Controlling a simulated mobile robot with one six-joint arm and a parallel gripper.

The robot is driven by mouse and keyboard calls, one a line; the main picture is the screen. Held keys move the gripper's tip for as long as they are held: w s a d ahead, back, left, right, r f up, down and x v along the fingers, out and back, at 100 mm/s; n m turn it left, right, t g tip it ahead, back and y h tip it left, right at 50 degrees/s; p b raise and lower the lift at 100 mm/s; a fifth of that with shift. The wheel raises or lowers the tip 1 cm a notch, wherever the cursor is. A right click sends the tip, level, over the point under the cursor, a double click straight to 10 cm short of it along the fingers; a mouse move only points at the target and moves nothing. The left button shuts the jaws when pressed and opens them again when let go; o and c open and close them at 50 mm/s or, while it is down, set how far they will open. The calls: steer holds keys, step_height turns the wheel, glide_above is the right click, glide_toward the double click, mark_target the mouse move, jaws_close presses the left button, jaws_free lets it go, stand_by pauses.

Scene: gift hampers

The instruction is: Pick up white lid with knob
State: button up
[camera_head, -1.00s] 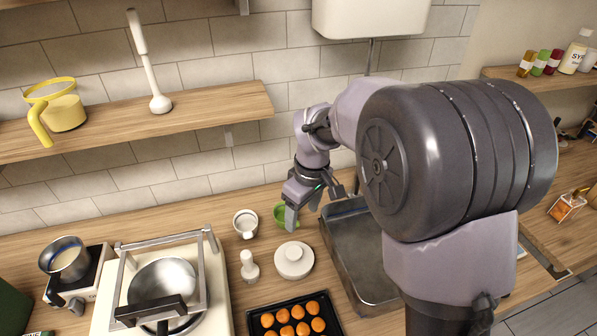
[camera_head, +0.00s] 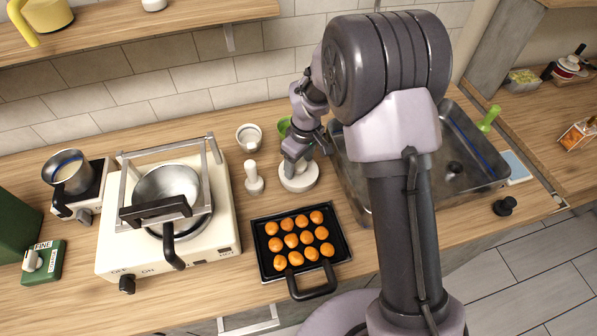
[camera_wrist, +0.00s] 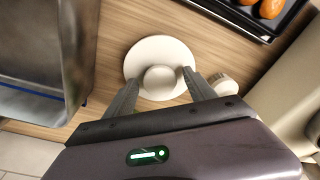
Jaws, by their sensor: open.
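The white lid with knob (camera_head: 299,181) lies on the wooden counter, between a white pestle-like tool and the sink. It is a round disc with a raised round knob in its middle. In the wrist view my gripper (camera_wrist: 160,80) is open, with one finger on each side toward the knob. I cannot tell whether the fingers touch the lid.
The white tool (camera_head: 253,178) stands close left of the lid, and a small white bowl (camera_head: 249,137) behind it. A green bowl (camera_head: 284,127) is behind my gripper. A black tray (camera_head: 262,222) of orange pieces lies in front. The metal sink (camera_head: 478,150) is right.

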steer(key=shift+s+r, duration=0.1)
steer(key=shift+r, duration=0.05)
steer(key=shift+c, duration=1.3)
steer(key=c, duration=1.1)
